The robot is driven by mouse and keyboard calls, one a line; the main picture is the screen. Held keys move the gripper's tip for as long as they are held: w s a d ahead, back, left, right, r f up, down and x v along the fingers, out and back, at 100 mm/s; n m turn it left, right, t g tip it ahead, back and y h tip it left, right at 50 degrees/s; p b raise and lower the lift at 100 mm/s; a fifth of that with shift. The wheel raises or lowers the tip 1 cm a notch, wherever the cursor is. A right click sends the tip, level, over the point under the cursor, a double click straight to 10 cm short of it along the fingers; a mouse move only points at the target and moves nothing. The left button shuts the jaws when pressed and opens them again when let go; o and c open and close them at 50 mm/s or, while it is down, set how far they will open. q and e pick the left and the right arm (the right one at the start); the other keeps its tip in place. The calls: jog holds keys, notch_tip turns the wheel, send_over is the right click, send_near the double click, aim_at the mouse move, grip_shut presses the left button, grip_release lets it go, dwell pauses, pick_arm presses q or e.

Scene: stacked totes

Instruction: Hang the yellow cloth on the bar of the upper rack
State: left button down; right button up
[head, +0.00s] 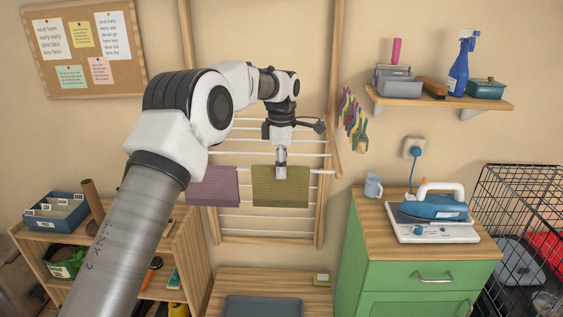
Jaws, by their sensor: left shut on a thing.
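The yellow cloth (297,190), olive-yellow in this light, hangs flat below my left gripper (281,174), which is shut on its upper part. The cloth is in front of the rack (322,225), a wooden frame with several white bars. Its top edge is about level with a front bar (322,172) whose end shows to its right. I cannot tell whether the cloth lies over that bar or just in front of it. A purple cloth (212,188) hangs at the same height to the left. My right gripper is not in view.
A wall shelf (420,101) with a spray bottle (460,65) is at upper right; colored clips (350,112) hang beside the rack. A green cabinet (410,274) with an iron (433,207) stands right. A low wooden bench (285,281) is below the rack, shelving (190,250) at left.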

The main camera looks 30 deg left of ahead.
pick_arm(q)
jog(key=shift+f, duration=0.1)
jog(key=c, duration=0.9)
grip_release()
notch_tip(320, 180, up, 12)
jog(key=shift+f, duration=0.1)
